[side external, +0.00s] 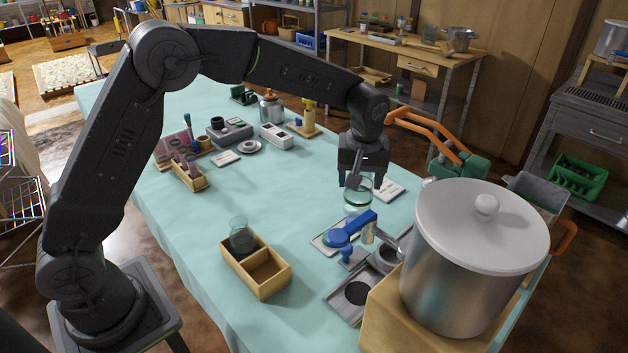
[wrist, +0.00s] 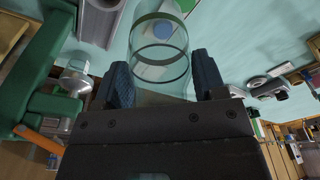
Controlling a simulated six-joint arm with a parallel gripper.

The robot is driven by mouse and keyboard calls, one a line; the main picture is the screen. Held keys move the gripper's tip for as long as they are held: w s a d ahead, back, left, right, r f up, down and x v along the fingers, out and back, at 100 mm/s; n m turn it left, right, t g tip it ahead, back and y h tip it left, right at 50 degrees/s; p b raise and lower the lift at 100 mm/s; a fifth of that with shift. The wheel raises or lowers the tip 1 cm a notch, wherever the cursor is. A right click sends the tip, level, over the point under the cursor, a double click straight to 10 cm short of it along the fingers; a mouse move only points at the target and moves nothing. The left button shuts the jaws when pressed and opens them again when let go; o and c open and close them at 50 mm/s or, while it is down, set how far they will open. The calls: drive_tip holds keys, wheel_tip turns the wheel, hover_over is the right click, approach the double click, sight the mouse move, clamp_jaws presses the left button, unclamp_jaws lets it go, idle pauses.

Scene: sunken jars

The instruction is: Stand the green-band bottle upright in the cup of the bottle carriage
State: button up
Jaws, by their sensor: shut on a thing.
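My gripper (side external: 362,176) is shut on a clear glass bottle (side external: 357,196) with dark green rings, and holds it over the right part of the table. In the wrist view my fingers (wrist: 163,82) sit on either side of the clear bottle (wrist: 160,42), whose round outline points away from the palm. Its tilt is hard to tell. Below and in front are a blue-handled device (side external: 352,230) on a pale plate and a grey metal fixture (side external: 352,293) with a dark round recess. I cannot tell for certain which part is the carriage's cup.
A large lidded pot (side external: 465,270) on a wooden block stands close at the right. A wooden two-compartment box (side external: 270,287) holds another clear jar (side external: 240,236) with dark contents. A small wooden rack (side external: 190,180) stands at the left. The table's middle is clear.

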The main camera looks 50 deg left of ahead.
drive_tip(key=w+d+f+m, duration=0.2)
drive_tip(key=w+d, duration=0.4)
drive_tip(key=d, duration=0.2)
wheel_tip(320, 180, down, 12)
drive_tip(key=shift+r, duration=0.15)
idle(0.4)
drive_tip(key=shift+f, duration=0.45)
idle(0.3)
drive_tip(key=o, duration=1.1)
drive_tip(key=shift+s+d+r, duration=0.15)
drive_tip(key=shift+s+r, duration=0.1)
drive_tip(key=shift+r, duration=3.05)
drive_tip(key=shift+s+d+r, duration=0.2)
drive_tip(key=shift+s+r, duration=0.05)
drive_tip(key=shift+r, duration=3.05)
drive_tip(key=shift+s+d+r, duration=0.15)
drive_tip(key=shift+s+r, duration=0.1)
drive_tip(key=shift+r, duration=3.05)
